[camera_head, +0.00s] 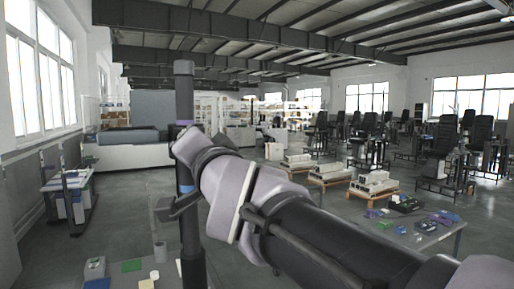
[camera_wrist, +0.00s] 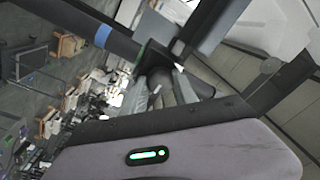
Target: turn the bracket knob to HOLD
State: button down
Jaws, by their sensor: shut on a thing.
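A dark upright column (camera_head: 185,88) stands left of centre in the head view, with a blue band around it at mid height. In the wrist view the column (camera_wrist: 62,22) runs slanted across the top left, and its blue band (camera_wrist: 103,35) shows. A dark bracket (camera_wrist: 152,54) sits on the column. My gripper (camera_wrist: 160,84) reaches to it, its two grey fingers shut on the dark round knob (camera_wrist: 158,76) at the bracket. The fingers partly cover the knob, and no pointer or HOLD mark can be read. My arm hides much of this area in the head view.
A low table (camera_head: 455,228) with small coloured parts stands at the right. A table with green and grey items (camera_head: 131,265) is at the lower left. Pallets with pale boxes (camera_head: 330,172) and several dark chairs (camera_head: 440,145) stand farther back. Open floor lies between.

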jog(key=shift+r, duration=0.15)
jog(key=c, duration=1)
grip_release()
jog(key=p+v, duration=0.3)
jog(key=v, duration=1.4)
jog(key=shift+s+f, duration=0.2)
jog(key=shift+f, duration=0.05)
jog(key=shift+d, duration=0.1)
jog(key=s+d+f+g+h+b, duration=0.15)
jog(key=d+f, duration=0.25)
jog(key=f, duration=0.6)
jog(key=d+f+g+h+b, duration=0.3)
jog(key=d+f, duration=0.1)
jog(key=f, duration=0.6)
jog(key=s+d+f+g+h+b, duration=0.15)
jog(key=d+f, duration=0.25)
jog(key=f, duration=0.6)
jog(key=s+d+f+g+h+b, duration=0.1)
jog(key=s+d+f+g, duration=0.1)
jog(key=s+d+f, duration=0.1)
jog(key=s+d+f+m+g, duration=0.1)
jog(key=s+d+f+g, duration=0.1)
jog(key=s+f, duration=0.2)
notch_tip(320, 180, down, 3)
jog(key=shift+d+r+m+h+b, duration=0.2)
jog(key=shift+d+m+h+b, duration=0.1)
jog(key=shift+d+h+b, duration=0.1)
